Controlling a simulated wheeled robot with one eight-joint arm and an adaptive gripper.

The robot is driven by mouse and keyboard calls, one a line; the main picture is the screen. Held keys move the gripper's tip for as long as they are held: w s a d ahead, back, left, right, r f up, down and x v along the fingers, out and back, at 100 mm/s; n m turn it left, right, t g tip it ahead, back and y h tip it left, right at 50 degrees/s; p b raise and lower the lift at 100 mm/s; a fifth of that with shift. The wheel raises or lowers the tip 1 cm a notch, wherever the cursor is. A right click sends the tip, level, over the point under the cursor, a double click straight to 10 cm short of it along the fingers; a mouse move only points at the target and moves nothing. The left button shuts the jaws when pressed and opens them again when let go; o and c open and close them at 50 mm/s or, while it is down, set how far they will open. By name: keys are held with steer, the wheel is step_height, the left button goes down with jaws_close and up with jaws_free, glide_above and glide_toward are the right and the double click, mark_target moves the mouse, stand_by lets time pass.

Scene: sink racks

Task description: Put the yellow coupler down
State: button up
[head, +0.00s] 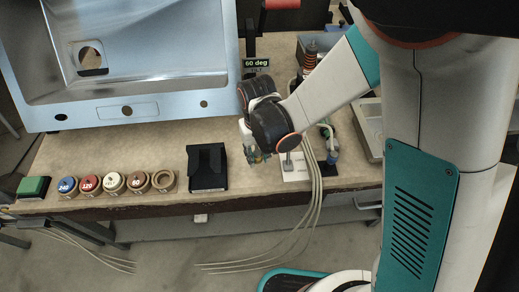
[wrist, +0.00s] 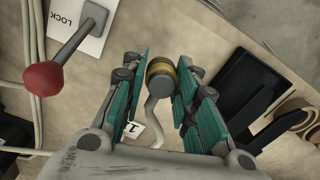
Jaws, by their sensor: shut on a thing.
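The yellow coupler (wrist: 160,70) is a short brass-yellow ring with a grey round end, seen in the wrist view between my fingertips. A curved grey stem or hose runs from it back toward my palm. My gripper (wrist: 161,82) is shut on it, with the teal finger pads on either side. In the head view my gripper (head: 256,152) is over the front part of the bench, right of the black holder (head: 207,168). The coupler cannot be made out clearly there. How far it is above the bench is hard to tell.
A red-knobbed lever (wrist: 44,78) on a LOCK plate stands beside my gripper. A row of labelled round discs (head: 113,182) and a green block (head: 33,187) lie at the left. A metal sink (head: 140,108) is behind. Pale hoses (head: 315,190) hang over the front edge.

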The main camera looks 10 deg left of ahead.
mark_target(258, 169)
steer(key=shift+f+b, duration=0.85)
steer(key=shift+f, duration=2)
steer(key=shift+f, duration=0.15)
steer(key=o, duration=1)
step_height(258, 169, up, 12)
steer(key=p, duration=0.4)
steer(key=shift+r+p, duration=0.2)
steer(key=shift+p, duration=0.15)
